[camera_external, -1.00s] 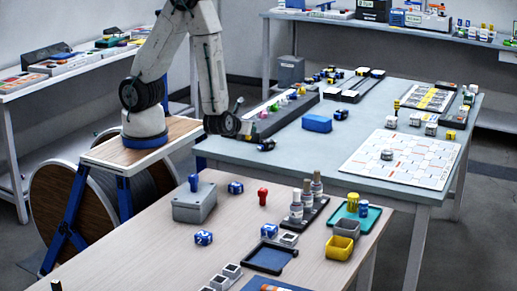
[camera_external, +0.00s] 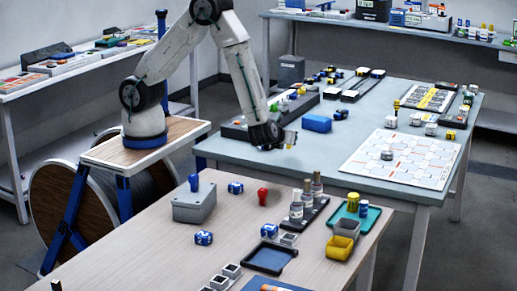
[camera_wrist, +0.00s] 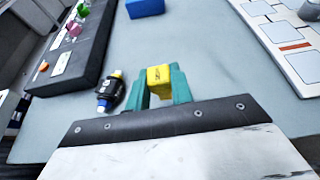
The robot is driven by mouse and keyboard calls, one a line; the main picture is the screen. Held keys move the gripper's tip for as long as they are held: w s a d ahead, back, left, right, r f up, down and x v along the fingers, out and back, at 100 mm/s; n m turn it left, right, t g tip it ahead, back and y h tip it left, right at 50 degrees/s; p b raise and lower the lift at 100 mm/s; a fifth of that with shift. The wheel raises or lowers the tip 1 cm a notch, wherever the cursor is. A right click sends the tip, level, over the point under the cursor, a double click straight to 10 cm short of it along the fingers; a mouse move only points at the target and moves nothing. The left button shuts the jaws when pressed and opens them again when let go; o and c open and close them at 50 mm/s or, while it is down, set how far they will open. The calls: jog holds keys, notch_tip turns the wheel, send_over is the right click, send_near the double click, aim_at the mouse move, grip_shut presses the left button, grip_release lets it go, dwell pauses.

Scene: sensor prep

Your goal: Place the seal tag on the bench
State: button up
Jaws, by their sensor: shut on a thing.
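My gripper (camera_wrist: 160,88) has teal fingers and is shut on a small yellow block with a dark mark, which looks like the seal tag (camera_wrist: 158,76). In the external view my gripper (camera_external: 290,138) is over the left part of the blue-grey bench (camera_external: 360,110). The bench top also fills much of the wrist view (camera_wrist: 205,50). I cannot tell whether the tag touches the bench. The tag is too small to make out clearly in the external view.
A small black piece with blue and yellow ends (camera_wrist: 112,92) lies close beside my left finger. A dark rack with coloured pegs (camera_wrist: 75,60) is to the left. A blue block (camera_external: 316,123) and a white printed board (camera_external: 405,157) lie right. Bench between them is clear.

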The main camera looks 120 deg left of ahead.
jog(key=shift+w+a, duration=0.15)
jog(key=shift+w, duration=0.45)
jog(key=shift+f, duration=1.8)
jog(key=shift+f, duration=0.15)
jog(key=o, duration=0.9)
